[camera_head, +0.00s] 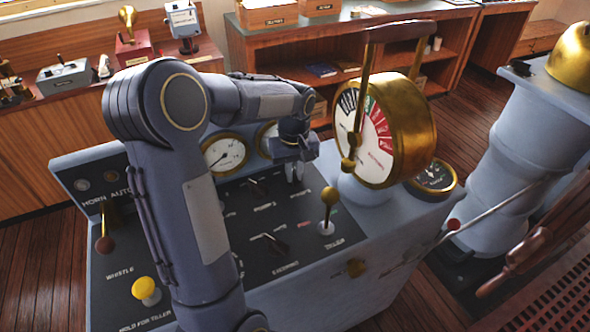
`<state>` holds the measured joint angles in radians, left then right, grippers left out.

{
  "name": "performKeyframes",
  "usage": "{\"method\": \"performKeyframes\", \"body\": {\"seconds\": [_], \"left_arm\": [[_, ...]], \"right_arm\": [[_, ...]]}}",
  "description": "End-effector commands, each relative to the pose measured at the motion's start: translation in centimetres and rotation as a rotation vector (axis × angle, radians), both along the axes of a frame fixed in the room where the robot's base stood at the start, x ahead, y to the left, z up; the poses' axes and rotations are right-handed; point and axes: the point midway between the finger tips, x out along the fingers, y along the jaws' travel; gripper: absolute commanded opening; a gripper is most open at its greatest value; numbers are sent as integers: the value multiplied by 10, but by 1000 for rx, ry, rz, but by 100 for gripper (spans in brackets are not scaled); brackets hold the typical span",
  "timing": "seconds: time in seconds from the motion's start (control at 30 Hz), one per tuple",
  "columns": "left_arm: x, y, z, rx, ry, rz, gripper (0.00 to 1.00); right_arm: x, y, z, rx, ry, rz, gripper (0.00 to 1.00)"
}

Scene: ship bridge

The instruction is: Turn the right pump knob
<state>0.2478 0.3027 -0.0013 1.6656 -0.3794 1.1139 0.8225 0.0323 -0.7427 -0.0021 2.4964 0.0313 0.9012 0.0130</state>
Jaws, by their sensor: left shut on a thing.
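The console's dark sloping panel (240,215) carries black knobs with small labels I cannot read well. My left arm reaches across it from the left and front. My left gripper (294,172) points down at the panel's back right, below the gauges, with its fingers close together. It is shut on the right pump knob, which is mostly hidden by the fingers. Another black knob (258,186) sits to its left, and one more (277,244) sits nearer the front. My right gripper is not in view.
A brass telegraph dial (400,130) with an upright handle stands right of my gripper. A brass-topped lever (328,205) rises in front of it. Gauges (224,153) line the back. A yellow knob (146,290) and a red-brown lever (104,240) are at left.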

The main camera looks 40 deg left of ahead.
Motion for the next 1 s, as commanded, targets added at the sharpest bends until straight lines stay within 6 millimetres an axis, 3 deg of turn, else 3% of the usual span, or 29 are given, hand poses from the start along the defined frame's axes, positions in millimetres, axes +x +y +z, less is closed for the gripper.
{"method": "performKeyframes", "body": {"seconds": [0.43, 1.0], "left_arm": [[-1, 3, 1, 1, -3, -288, 0], [-2, 3, 1, 1, -3, -361, 0]], "right_arm": [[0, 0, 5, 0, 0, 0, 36], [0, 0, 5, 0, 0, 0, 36]]}}
